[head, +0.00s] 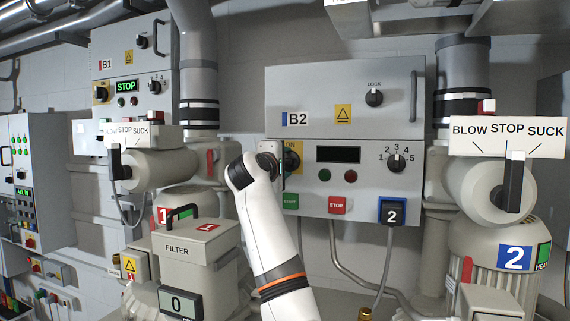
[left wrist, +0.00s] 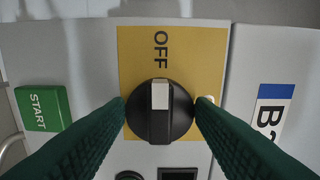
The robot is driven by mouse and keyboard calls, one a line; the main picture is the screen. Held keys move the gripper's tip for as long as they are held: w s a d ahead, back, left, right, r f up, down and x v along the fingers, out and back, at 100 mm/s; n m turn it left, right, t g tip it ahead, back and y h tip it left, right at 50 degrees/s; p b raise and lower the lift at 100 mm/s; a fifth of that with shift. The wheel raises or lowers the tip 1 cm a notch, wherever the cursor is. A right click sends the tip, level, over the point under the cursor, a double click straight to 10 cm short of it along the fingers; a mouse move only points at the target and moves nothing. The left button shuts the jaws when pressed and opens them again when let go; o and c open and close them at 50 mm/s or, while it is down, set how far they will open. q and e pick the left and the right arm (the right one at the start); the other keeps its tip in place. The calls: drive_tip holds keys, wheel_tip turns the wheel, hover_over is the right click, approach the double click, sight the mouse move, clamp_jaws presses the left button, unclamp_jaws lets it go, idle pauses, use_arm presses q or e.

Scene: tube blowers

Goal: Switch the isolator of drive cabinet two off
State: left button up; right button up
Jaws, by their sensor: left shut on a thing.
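Drive cabinet two (head: 340,100), marked B2, is on the wall in the middle of the head view. Its isolator has a yellow plate (head: 292,152), mostly hidden behind my left gripper (head: 281,168); "ON" shows at its top. In the left wrist view the round black isolator knob (left wrist: 160,125) sits between the two green fingers of my left gripper (left wrist: 160,106), which are shut on its sides. The knob's white mark points up in that picture, towards the word OFF on the plate (left wrist: 190,50). My right gripper is not in view.
The cabinet's display (head: 338,155) is dark. A green START button (head: 291,201) and a red STOP button (head: 337,205) are below. A rotary selector (head: 396,162) is to the right. Cabinet B1 (head: 130,70), a filter unit (head: 190,245) and blowers stand on either side.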

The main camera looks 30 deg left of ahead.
use_arm(q)
drive_tip(key=o, duration=0.7)
drive_tip(key=shift+f, duration=0.15)
drive_tip(key=shift+o, duration=1.3)
drive_tip(key=shift+s+a, duration=0.1)
drive_tip(key=shift+s, duration=0.1)
drive_tip(key=b+v, duration=0.7)
drive_tip(key=v, duration=0.5)
drive_tip(key=shift+b, duration=0.3)
drive_tip(key=shift+a, duration=0.1)
